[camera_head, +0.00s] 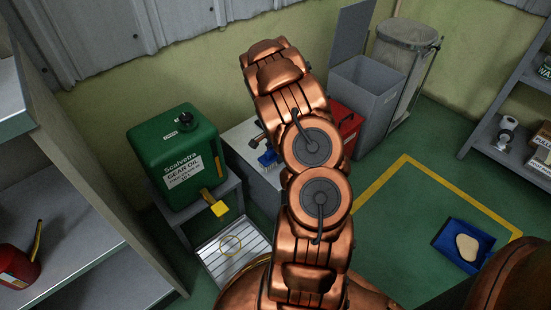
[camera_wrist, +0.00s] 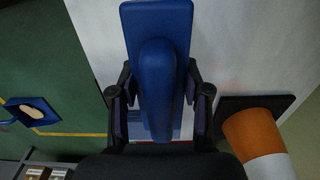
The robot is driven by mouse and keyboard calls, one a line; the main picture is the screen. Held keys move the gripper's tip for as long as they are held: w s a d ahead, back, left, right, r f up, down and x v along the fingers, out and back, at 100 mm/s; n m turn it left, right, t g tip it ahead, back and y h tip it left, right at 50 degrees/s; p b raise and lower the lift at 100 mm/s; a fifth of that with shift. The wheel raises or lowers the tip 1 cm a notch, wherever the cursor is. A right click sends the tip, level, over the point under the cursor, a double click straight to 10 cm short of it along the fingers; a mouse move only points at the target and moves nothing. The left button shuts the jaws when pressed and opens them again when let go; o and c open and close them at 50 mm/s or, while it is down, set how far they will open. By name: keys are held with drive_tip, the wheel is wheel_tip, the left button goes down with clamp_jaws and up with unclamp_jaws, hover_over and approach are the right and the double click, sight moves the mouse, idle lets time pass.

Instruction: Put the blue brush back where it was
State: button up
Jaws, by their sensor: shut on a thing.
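The blue brush (camera_wrist: 158,55) fills the upper middle of the wrist view, with a wide flat block and a rounded handle towards me. My gripper (camera_wrist: 160,105) is shut on the handle, one dark finger on each side. In the head view the blue brush (camera_head: 267,158) shows as a small blue patch beside the light grey cabinet (camera_head: 243,135), left of my arm. My gripper is mostly hidden behind my arm there. I cannot tell whether the brush touches any surface.
A green gear oil can (camera_head: 177,150) stands on a grey stand left of the cabinet. A red box (camera_head: 345,125) and grey bin (camera_head: 368,90) stand behind my arm. A blue tray (camera_head: 463,245) lies on the floor. The wrist view shows an orange-and-white object (camera_wrist: 250,135) at right.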

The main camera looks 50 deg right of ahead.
drive_tip(key=shift+f, duration=0.95)
drive_tip(key=shift+f, duration=0.15)
drive_tip(key=o, duration=1)
